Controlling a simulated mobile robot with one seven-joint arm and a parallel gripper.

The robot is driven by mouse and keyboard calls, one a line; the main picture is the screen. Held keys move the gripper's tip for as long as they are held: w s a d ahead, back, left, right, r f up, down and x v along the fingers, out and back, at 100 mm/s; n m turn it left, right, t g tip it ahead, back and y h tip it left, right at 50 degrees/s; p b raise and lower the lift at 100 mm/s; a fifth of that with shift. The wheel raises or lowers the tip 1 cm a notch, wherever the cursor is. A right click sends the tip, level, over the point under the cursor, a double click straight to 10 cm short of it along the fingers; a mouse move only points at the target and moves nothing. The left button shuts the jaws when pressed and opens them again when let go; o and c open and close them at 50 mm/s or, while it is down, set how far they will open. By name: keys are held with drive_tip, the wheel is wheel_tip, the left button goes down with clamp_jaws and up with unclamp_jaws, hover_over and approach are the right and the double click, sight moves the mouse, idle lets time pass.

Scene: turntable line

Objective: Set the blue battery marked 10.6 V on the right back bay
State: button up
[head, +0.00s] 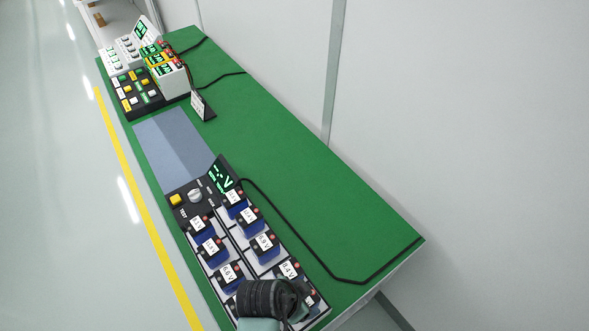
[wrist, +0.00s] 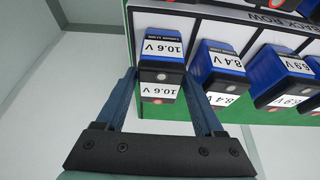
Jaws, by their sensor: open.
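The blue battery marked 10.6 V (wrist: 160,48) stands at the end of the row labelled as the back row in the wrist view. Its white label reads 10.6 V on two faces. My gripper (wrist: 160,82) is open, with one finger on each side of this battery; whether the fingers touch it I cannot tell. In the head view my gripper (head: 288,302) is at the near end of the battery rack (head: 236,238) and hides most of that battery. I cannot tell which place is the right back bay.
Other blue batteries, such as the 8.4 V one (wrist: 222,58), stand close beside it in the rack. A blue-grey panel (head: 172,145) lies beyond the rack on the green table (head: 270,140). Farther off is a button panel (head: 137,92). A black cable (head: 300,245) runs along the table.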

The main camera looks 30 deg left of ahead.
drive_tip(key=v, duration=0.9)
drive_tip(key=shift+r, duration=0.1)
drive_tip(key=w+r+n+t+y, duration=0.1)
drive_tip(key=w+r+t, duration=0.2)
drive_tip(key=w+r, duration=0.55)
drive_tip(key=w+r+t+y, duration=0.2)
drive_tip(key=w+r+t, duration=0.25)
drive_tip(key=r, duration=0.65)
drive_tip(key=w+r+n+t+y, duration=0.1)
drive_tip(key=w+r+t, duration=0.2)
drive_tip(key=w+r, duration=0.55)
drive_tip(key=s+d+r+t, duration=0.1)
drive_tip(key=d+r+t, duration=0.15)
drive_tip(key=r, duration=0.65)
drive_tip(key=s+d+r+t, duration=0.1)
drive_tip(key=d+r+t, duration=0.15)
drive_tip(key=r, duration=0.65)
drive_tip(key=s+d+r+n+t+h, duration=0.1)
drive_tip(key=s+d+r+t, duration=0.2)
drive_tip(key=r, duration=0.6)
drive_tip(key=s+d+r+n+t+h, duration=0.1)
drive_tip(key=s+d+r+t, duration=0.3)
drive_tip(key=r, duration=0.5)
drive_tip(key=s, duration=0.2)
drive_tip(key=shift+s+d+r, duration=0.3)
drive_tip(key=shift+s+d, duration=0.05)
drive_tip(key=shift+d, duration=0.05)
